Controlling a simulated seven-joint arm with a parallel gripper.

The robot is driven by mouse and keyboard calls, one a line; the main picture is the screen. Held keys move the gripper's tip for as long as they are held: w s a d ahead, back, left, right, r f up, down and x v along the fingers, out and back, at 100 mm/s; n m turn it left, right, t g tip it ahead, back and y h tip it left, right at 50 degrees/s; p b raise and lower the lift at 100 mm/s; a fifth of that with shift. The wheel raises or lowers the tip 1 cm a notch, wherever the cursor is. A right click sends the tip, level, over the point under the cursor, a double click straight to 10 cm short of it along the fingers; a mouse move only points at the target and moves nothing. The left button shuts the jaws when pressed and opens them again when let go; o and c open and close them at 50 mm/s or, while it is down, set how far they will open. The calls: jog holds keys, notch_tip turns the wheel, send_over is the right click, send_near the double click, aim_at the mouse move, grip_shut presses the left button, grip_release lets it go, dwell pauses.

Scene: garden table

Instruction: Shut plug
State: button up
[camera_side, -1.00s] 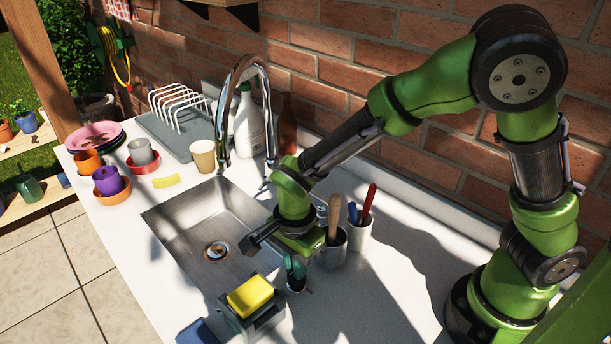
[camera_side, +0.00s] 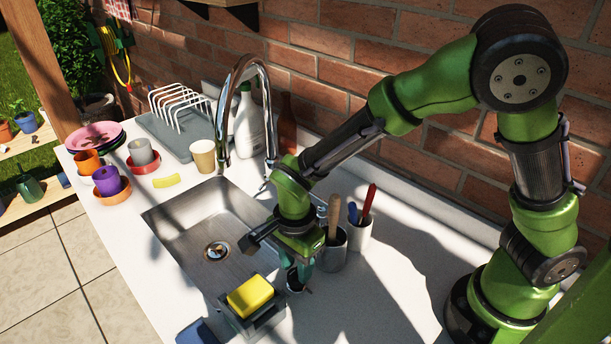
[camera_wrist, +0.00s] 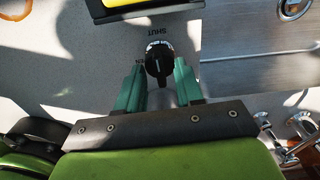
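A black knob (camera_wrist: 158,62) is set in the pale counter in the wrist view. The word SHUT is printed upside down beyond it; another label is mostly hidden by the left finger. In the side view the knob is a small dark shape (camera_side: 297,281) under my gripper. My gripper (camera_wrist: 160,75) points down with its two green fingers apart, one on each side of the knob. I cannot tell whether they touch it. The drain (camera_side: 217,251) shows in the floor of the steel sink (camera_side: 180,222); its plug position is too small to tell.
A yellow sponge (camera_side: 250,296) in a grey holder (camera_side: 262,320) stands close to the knob. Two utensil cups, one grey (camera_side: 333,250) and one white (camera_side: 359,238), stand right behind my gripper. The tap (camera_side: 223,125) arches over the sink. Counter at the front right is clear.

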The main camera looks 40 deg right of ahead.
aim_at(295, 268)
notch_tip(295, 268, up, 17)
dwell(0.4)
jog(key=shift+f, duration=0.1)
jog(key=s+d+r+n+t+y, duration=0.1)
jog(key=s+d+r+n+t, duration=0.1)
jog(key=d+n, duration=0.4)
jog(key=s+d+r+n+t+y, duration=0.1)
jog(key=s+d+r+n+t, duration=0.1)
jog(key=s+d+n+t, duration=0.3)
jog(key=shift+s+d+n, duration=0.7)
jog(key=shift+d+n, duration=0.5)
jog(key=shift+d, duration=0.9)
